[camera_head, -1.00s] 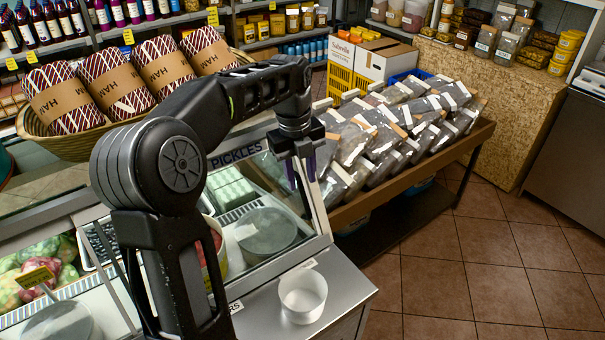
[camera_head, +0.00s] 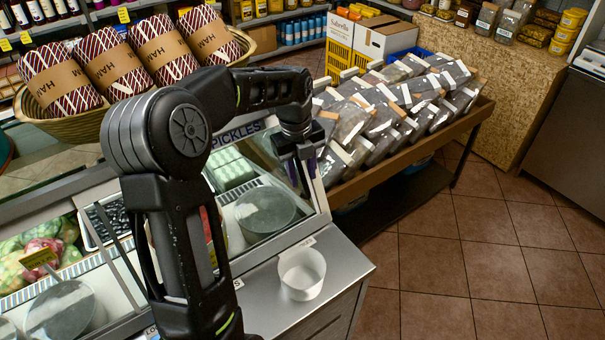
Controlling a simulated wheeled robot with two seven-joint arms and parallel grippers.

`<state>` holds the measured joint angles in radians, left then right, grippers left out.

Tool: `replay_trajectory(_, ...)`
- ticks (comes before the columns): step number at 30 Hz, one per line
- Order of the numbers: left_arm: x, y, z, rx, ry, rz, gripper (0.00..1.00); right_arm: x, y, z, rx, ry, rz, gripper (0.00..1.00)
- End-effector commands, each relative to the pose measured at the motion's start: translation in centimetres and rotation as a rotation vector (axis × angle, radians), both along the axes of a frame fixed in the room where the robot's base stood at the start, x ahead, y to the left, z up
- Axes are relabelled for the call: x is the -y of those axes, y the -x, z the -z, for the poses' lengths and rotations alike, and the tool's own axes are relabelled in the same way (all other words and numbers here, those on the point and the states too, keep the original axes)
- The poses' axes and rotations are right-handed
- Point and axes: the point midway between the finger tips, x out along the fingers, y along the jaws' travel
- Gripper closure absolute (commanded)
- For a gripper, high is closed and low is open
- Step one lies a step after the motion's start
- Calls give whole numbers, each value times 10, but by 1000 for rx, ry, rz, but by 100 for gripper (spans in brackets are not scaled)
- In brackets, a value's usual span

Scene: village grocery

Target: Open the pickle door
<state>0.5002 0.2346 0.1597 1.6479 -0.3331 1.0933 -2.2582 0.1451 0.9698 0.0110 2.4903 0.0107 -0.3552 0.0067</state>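The pickle door is a framed glass panel on the display case, with a "PICKLES" label (camera_head: 238,134) on its top edge. Through the glass I see a round grey lid (camera_head: 264,210) and a tray of pale green packs (camera_head: 230,170). My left arm reaches over the case from the front. My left gripper (camera_head: 299,172) points down at the upper right corner of the pickle door, by its right frame. The fingers are dark and small, so I cannot tell their opening or whether they touch the frame. The door looks closed. My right gripper is not in view.
A white bowl (camera_head: 301,274) stands on the metal counter right of the case. A basket of wrapped hams (camera_head: 75,128) sits behind the case. A wooden stand (camera_head: 416,160) of grey packets is close behind the gripper. Tiled floor (camera_head: 470,265) at the right is clear.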

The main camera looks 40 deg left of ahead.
Motion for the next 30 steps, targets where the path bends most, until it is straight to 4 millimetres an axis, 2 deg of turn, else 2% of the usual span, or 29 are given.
replay_trajectory(4, 0, 0, 11, -1, 0, -1, 66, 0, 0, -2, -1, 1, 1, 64)
replay_trajectory(12, 0, -1, 12, 0, 0, 0, 66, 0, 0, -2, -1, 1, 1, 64)
replay_trajectory(24, 0, -1, 12, 0, 0, 0, 98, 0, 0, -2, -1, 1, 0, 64)
replay_trajectory(30, 0, -1, 12, 0, -1, 0, 100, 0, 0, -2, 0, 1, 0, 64)
